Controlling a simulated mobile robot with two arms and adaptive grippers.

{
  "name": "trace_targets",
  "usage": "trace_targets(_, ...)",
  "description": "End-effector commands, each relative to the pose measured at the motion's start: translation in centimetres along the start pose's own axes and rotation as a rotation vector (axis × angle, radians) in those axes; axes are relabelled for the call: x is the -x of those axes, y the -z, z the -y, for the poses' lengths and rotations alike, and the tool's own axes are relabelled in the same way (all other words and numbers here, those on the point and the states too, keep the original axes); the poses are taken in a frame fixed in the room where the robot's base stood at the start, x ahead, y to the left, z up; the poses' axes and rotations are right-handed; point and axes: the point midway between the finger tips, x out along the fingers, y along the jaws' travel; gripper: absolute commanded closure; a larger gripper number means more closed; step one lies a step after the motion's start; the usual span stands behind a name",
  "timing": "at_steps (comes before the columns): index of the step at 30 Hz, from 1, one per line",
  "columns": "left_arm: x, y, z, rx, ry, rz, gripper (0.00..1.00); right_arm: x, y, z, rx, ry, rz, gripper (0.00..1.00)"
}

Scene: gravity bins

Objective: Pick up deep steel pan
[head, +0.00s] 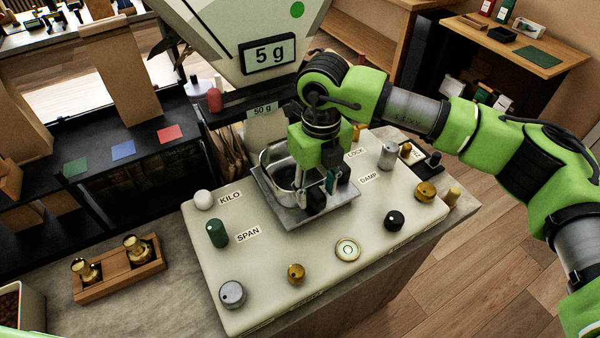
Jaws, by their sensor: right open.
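The deep steel pan (273,166) stands on the square metal plate (290,217) of the cream scale in the head view. My right gripper (322,198) comes down over the pan's right side with its fingers apart. The gripper and wrist hide much of the pan's right part. Whether a finger touches the pan's wall, I cannot tell. My left gripper is not in view.
Knobs stand around the plate, including a green one (217,233), a white one (203,199) and a black one (394,220). A hopper (225,40) with a "5 g" sign hangs behind. A wooden block with brass weights (120,268) lies left.

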Motion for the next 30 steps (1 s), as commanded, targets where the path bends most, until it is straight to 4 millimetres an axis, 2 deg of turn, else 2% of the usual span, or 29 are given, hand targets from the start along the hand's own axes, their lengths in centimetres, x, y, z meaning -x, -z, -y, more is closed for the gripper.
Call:
trace_targets(1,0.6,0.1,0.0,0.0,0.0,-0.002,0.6,-0.5,0.1,0.0,-0.001,-0.002,-0.004,0.6)
trace_targets(4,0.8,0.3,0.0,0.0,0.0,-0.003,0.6,-1.4,0.0,0.0,-0.001,0.0,-0.002,0.6)
trace_targets(11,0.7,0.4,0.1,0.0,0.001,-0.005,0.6,-1.7,0.0,0.0,-0.001,0.0,0.0,0.6)
trace_targets(13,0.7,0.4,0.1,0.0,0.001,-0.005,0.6,-1.7,0.0,0.0,-0.001,0.0,0.0,0.73)
trace_targets(16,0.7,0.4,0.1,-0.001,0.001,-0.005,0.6,-1.6,0.0,0.0,-0.001,0.0,0.0,0.99)
trace_targets(30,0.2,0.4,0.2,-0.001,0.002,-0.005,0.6,-1.3,-0.1,0.0,0.0,0.0,0.003,1.0)
